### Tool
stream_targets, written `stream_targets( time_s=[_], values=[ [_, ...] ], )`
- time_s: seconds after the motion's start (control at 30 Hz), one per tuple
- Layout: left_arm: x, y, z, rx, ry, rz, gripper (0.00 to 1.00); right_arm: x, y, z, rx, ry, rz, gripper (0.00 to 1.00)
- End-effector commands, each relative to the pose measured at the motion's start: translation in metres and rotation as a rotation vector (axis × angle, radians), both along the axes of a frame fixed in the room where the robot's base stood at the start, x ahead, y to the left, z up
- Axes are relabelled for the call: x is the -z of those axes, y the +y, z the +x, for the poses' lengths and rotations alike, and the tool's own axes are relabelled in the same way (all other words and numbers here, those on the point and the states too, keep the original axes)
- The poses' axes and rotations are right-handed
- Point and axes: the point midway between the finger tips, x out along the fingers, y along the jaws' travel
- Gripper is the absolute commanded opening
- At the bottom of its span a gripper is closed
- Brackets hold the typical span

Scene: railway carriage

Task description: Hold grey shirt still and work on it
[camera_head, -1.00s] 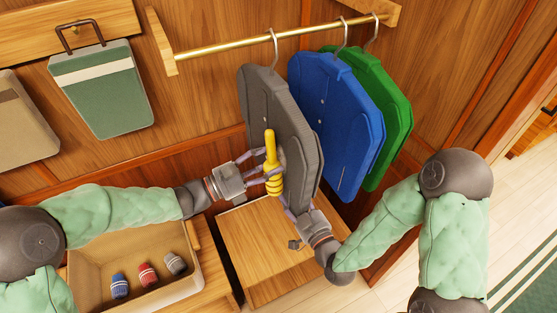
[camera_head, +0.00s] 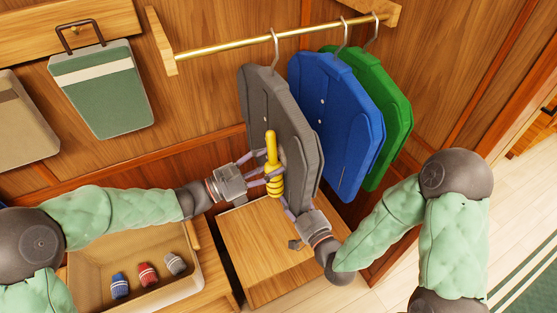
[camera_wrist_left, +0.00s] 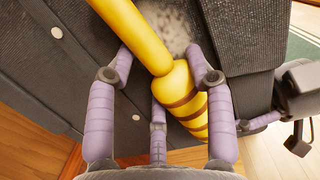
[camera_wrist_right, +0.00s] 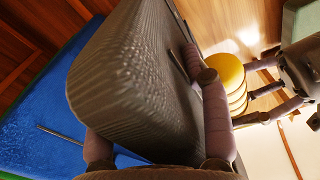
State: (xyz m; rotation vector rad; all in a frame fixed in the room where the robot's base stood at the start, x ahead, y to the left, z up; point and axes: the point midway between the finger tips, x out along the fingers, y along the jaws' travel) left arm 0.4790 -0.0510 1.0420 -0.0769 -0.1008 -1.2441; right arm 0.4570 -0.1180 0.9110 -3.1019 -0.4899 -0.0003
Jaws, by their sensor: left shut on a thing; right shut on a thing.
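The grey shirt (camera_head: 283,125) hangs from a hook on the brass rail. My left gripper (camera_head: 262,178) is shut on a yellow banded tool (camera_head: 271,150) with a long handle, held upright against the front of the shirt. In the left wrist view the tool (camera_wrist_left: 185,95) lies over the shirt beside a pale speckled patch (camera_wrist_left: 170,25). My right gripper (camera_head: 293,207) is shut on the lower edge of the shirt. In the right wrist view the shirt (camera_wrist_right: 135,75) is between its fingers. The tool's working end is partly hidden by my left fingers.
A blue shirt (camera_head: 335,120) and a green shirt (camera_head: 372,105) hang to the right on the rail (camera_head: 230,45). A wooden box (camera_head: 260,250) stands below. A tan tray (camera_head: 95,265) with three small rolls is at lower left. Bags hang on the left wall.

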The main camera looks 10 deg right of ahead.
Motion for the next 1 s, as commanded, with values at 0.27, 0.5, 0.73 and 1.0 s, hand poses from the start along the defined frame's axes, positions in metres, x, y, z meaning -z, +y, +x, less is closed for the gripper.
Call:
stream_targets(
  time_s=[0.27,0.5,0.73,1.0],
  values=[
    [-0.001,0.004,0.009,0.0,-0.002,0.0,0.27,0.0,0.001,-0.001,-0.005,0.0,-0.001,0.0],
    [0.0,0.009,0.022,-0.002,-0.001,-0.001,0.27,0.0,0.001,0.0,-0.003,0.0,-0.001,0.0],
    [0.0,0.013,0.031,0.0,-0.001,0.0,0.27,0.0,0.0,0.0,-0.002,0.0,-0.001,0.0],
    [0.0,0.015,0.042,-0.001,-0.001,-0.001,0.27,0.0,0.0,0.0,-0.001,0.0,-0.001,0.0]
  ],
)
